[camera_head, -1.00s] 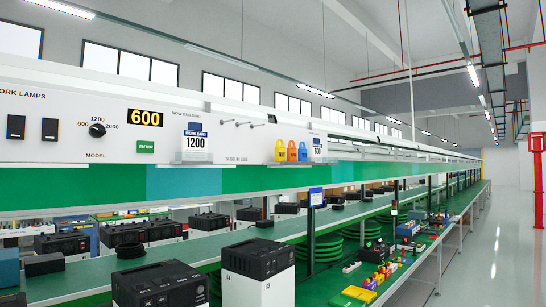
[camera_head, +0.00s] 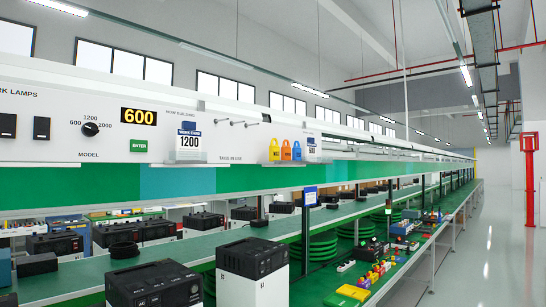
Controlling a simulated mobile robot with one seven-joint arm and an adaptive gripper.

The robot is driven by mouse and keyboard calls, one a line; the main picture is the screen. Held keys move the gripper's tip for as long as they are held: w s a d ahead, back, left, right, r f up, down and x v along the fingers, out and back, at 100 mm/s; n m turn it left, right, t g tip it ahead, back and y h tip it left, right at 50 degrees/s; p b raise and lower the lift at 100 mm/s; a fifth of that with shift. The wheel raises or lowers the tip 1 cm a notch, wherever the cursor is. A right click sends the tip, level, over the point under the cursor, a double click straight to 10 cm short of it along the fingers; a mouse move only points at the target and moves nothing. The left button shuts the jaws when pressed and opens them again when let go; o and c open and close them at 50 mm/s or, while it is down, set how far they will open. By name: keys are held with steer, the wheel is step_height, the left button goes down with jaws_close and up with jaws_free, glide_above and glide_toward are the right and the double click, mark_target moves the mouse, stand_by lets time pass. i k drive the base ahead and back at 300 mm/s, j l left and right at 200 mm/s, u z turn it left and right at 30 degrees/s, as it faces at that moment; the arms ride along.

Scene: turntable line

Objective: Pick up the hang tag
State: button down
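Several coloured tag-shaped pieces stand on a small ledge on the white wall panel: a yellow one (camera_head: 274,149), an orange one (camera_head: 286,151) and a blue one (camera_head: 297,151). They are small and their print is hard to read. I cannot tell which of them is the hang tag. Left of them, pegs (camera_head: 237,123) stick out above a "TAGS IN USE" label; they look empty. My gripper is not in view.
A display (camera_head: 137,117) reads 600, beside a model knob (camera_head: 91,129) and a green ENTER button (camera_head: 138,146). Below runs a long green bench (camera_head: 195,243) with black units. A white box (camera_head: 252,285) with a black unit stands in front. The aisle floor (camera_head: 480,240) at right is clear.

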mark_target(274, 150)
steer(key=i+l, duration=0.2)
steer(key=i, duration=0.25)
steer(key=i+l+u, duration=0.15)
steer(key=i, duration=0.3)
